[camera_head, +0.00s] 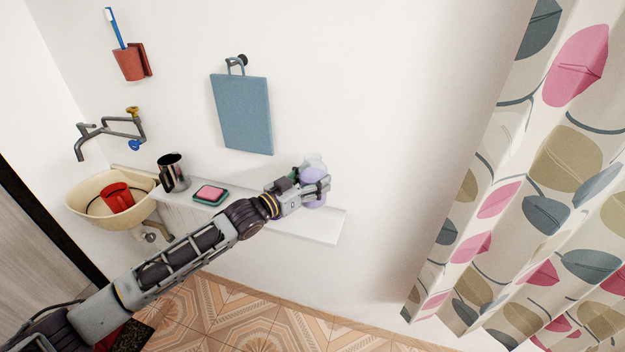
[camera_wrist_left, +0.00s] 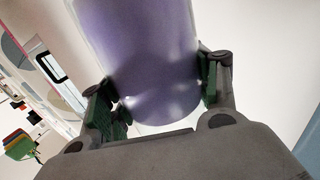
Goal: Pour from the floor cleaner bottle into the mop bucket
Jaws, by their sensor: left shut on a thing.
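The floor cleaner bottle (camera_head: 314,199) is purple with a pale, clear-looking top. It is upright or nearly so at the right end of the white wall shelf; I cannot tell whether its base touches the shelf. My left gripper (camera_head: 318,186) is shut around its body, and the fingers hide part of it. In the left wrist view the purple bottle (camera_wrist_left: 145,60) fills the space between the two finger pads (camera_wrist_left: 160,95). I see no clear mop bucket; a red thing (camera_head: 108,341) low at the left is mostly hidden behind my arm. My right gripper is not in view.
The shelf (camera_head: 322,228) also bears a pink soap on a green dish (camera_head: 210,194) and a metal mug (camera_head: 173,173). A cream sink (camera_head: 85,209) holds a red mug (camera_head: 117,198). A blue board (camera_head: 243,115) hangs above. A patterned curtain (camera_head: 540,170) is at right.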

